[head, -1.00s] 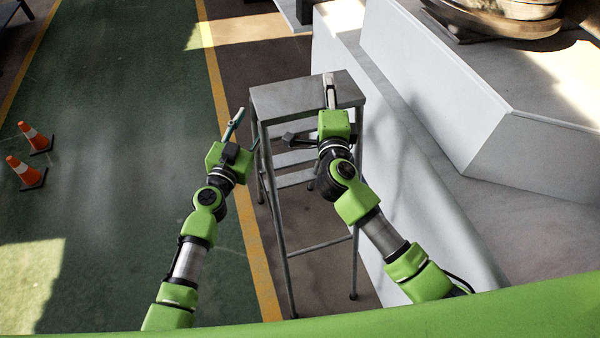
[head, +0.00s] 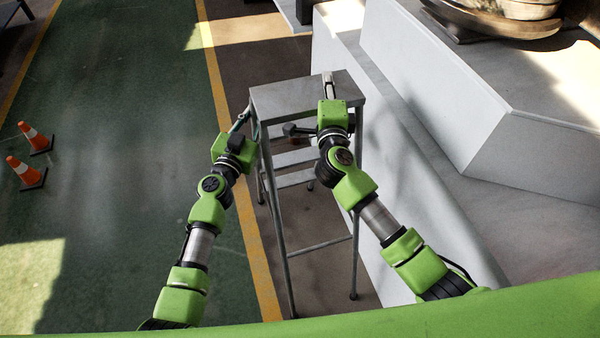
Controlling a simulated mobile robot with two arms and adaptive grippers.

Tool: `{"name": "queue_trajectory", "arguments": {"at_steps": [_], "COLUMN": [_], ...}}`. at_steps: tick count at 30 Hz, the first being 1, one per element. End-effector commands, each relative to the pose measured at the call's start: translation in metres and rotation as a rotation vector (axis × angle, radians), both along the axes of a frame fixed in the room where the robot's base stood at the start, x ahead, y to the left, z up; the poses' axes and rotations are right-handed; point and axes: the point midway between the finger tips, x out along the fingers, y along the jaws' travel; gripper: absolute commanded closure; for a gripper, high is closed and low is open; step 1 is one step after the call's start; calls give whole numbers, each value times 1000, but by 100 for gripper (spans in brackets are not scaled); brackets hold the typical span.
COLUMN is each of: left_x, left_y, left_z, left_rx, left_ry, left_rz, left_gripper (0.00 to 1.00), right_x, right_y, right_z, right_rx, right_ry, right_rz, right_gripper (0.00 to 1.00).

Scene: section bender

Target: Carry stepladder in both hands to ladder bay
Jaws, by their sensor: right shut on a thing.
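The grey metal stepladder (head: 290,98) stands upright on the floor in the middle of the head view, its flat top step facing up and its legs reaching down toward me. My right gripper (head: 329,86) is shut on the stepladder at the right part of its top. My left gripper (head: 246,121) is at the left edge of the top, beside the upper left leg. Its fingers overlap the frame in the picture, and I cannot tell whether they close on it. No ladder bay can be made out.
A pale grey machine base (head: 430,75) stands close on the stepladder's right. A yellow floor line (head: 240,190) runs along its left, bordering a clear green lane (head: 130,130). Two orange cones (head: 24,170) stand at the far left.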

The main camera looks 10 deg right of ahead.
Motion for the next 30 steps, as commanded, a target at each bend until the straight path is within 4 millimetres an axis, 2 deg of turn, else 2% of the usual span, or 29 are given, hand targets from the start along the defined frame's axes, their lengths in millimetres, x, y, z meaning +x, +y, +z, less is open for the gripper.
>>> {"name": "queue_trajectory", "arguments": {"at_steps": [2,3,14,30], "left_x": [0,2,2,2], "left_y": [0,-1,-1,-1], "left_z": [0,10,16,54], "left_rx": [0,-4,-4,-7], "left_ry": [0,-13,-11,-13], "left_rz": [0,-1,-1,-2], "left_gripper": [100,100,100,100], "right_x": [0,1,1,1], "right_y": [0,1,1,1], "right_z": [-1,9,15,54], "right_rx": [0,1,0,-2], "right_ry": [1,-15,-12,-16], "right_rz": [0,2,2,2], "right_gripper": [100,100,100,100]}}
